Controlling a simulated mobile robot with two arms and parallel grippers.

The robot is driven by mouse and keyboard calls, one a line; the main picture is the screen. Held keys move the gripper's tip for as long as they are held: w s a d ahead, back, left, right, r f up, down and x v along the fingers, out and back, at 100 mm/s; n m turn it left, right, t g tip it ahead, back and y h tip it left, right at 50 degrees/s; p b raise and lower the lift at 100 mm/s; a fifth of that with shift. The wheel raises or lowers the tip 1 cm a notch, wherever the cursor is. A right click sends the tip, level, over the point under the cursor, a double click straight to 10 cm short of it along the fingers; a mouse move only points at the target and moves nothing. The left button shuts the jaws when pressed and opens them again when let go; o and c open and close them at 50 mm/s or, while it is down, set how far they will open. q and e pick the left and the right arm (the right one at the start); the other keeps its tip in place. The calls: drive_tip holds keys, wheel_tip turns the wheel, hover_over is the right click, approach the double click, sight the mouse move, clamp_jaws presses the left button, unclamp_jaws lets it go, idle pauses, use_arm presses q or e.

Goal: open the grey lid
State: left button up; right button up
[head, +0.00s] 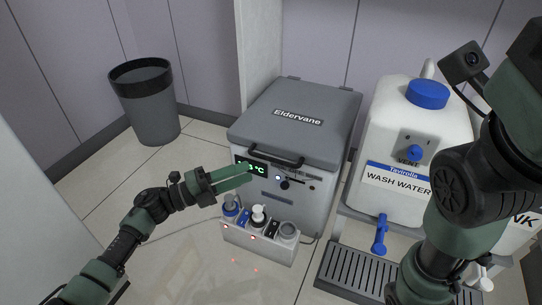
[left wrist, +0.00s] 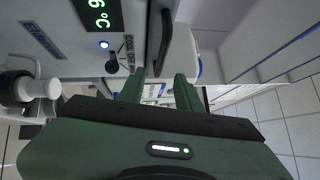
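The grey lid (head: 305,105), labelled Eldervane, lies closed on a grey box-shaped unit (head: 300,200). A black bar handle (head: 276,156) runs along the lid's front edge. My left gripper (head: 251,173) is in front of the unit, near the green display and just below the handle's left part. In the left wrist view its two fingers (left wrist: 158,90) are apart with nothing between them, and the dark handle (left wrist: 165,38) shows just beyond them. I cannot tell whether a finger touches it. My right arm comes in at the right, but its gripper does not show.
A small rack (head: 258,243) with several bottles stands before the unit, below my left gripper. A white wash water tank (head: 415,125) with blue caps stands right of it, over a dark drain grate (head: 355,275). A grey bin (head: 148,105) stands back left.

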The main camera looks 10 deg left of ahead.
use_arm(q)
drive_tip(key=shift+b+x, duration=1.75)
drive_tip(key=shift+x, duration=2.3)
drive_tip(key=shift+w+a, duration=0.1)
drive_tip(key=shift+a, duration=0.05)
clamp_jaws()
